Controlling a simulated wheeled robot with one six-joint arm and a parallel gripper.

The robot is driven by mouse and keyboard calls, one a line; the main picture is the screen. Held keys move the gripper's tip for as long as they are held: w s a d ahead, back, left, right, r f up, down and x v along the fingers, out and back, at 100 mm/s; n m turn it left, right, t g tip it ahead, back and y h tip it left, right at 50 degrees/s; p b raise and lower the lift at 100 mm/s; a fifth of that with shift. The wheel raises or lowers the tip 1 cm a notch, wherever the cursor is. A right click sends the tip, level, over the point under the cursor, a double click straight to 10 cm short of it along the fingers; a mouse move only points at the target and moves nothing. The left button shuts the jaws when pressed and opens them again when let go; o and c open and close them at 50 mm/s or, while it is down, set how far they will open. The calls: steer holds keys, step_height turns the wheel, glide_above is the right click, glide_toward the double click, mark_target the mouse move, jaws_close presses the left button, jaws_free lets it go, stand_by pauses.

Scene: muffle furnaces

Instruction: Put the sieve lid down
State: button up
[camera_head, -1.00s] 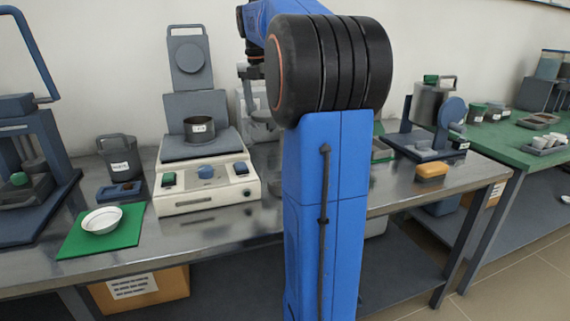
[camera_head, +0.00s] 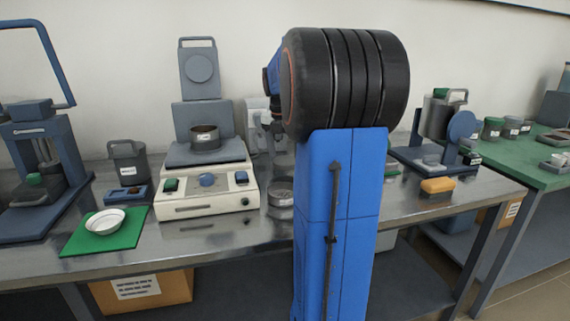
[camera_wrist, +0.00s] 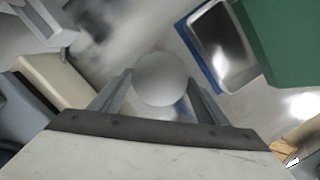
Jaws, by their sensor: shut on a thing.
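In the wrist view, my gripper (camera_wrist: 159,75) is shut on a round, pale grey disc, the sieve lid (camera_wrist: 160,86). One finger is on each side of it. The lid's face is seen flat on, and a blurred metal surface lies beyond it; I cannot tell how far off that surface is. In the head view, my own arm hides the gripper and the lid. A round metal container (camera_head: 280,192), perhaps a sieve, stands on the bench just left of my arm.
A cream instrument (camera_head: 207,196) bears a dark pot (camera_head: 204,137). A white dish (camera_head: 105,221) sits on a green mat (camera_head: 128,238) to its left. Bare bench shows around the block.

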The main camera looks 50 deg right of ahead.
mark_target(282, 162)
steer(key=shift+f, duration=1.3)
steer(key=shift+f, duration=0.15)
steer(key=o, duration=1.1)
steer(key=r, duration=0.4)
steer(key=a+r, duration=0.1)
steer(key=r, duration=0.7)
steer(key=shift+s+a+r, duration=0.1)
steer(key=shift+s+a, duration=0.1)
steer(key=shift+a, duration=0.2)
